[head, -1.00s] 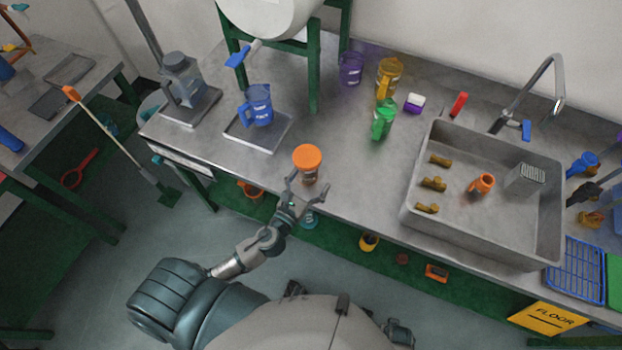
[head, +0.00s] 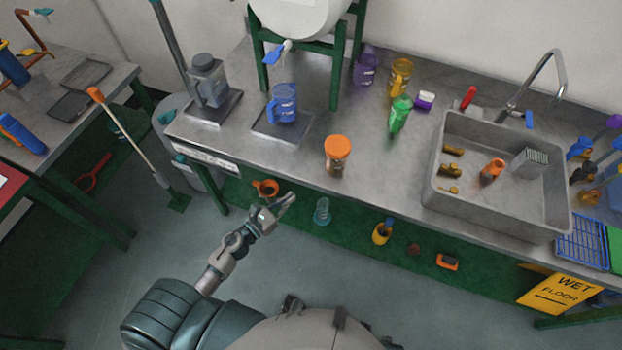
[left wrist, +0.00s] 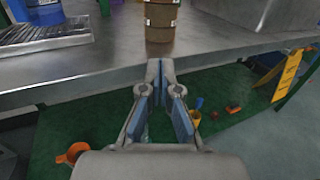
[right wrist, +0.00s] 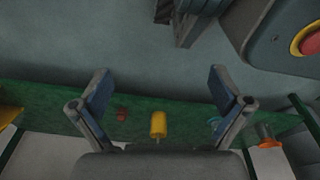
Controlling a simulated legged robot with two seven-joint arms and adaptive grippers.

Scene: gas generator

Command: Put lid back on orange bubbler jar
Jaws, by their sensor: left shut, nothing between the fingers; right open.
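The bubbler jar (head: 335,168) stands upright near the front edge of the steel bench. Its orange lid (head: 338,146) sits on top of it; how tightly it is seated cannot be told. In the left wrist view the brownish lower part of the jar (left wrist: 160,20) shows beyond my fingers, and its top is cut off. My left gripper (head: 289,198) is shut and empty, below and left of the jar, apart from it and off the bench's front edge. My right gripper (right wrist: 159,74) is open and empty, away from the bench top; it is hidden in the head view.
A blue jug (head: 284,105) on a tray and a jug on a stand (head: 208,85) are left of the jar. A green jug (head: 399,115) is behind right, and the sink (head: 500,190) is at right. The bench's front edge lies between my left gripper and the jar.

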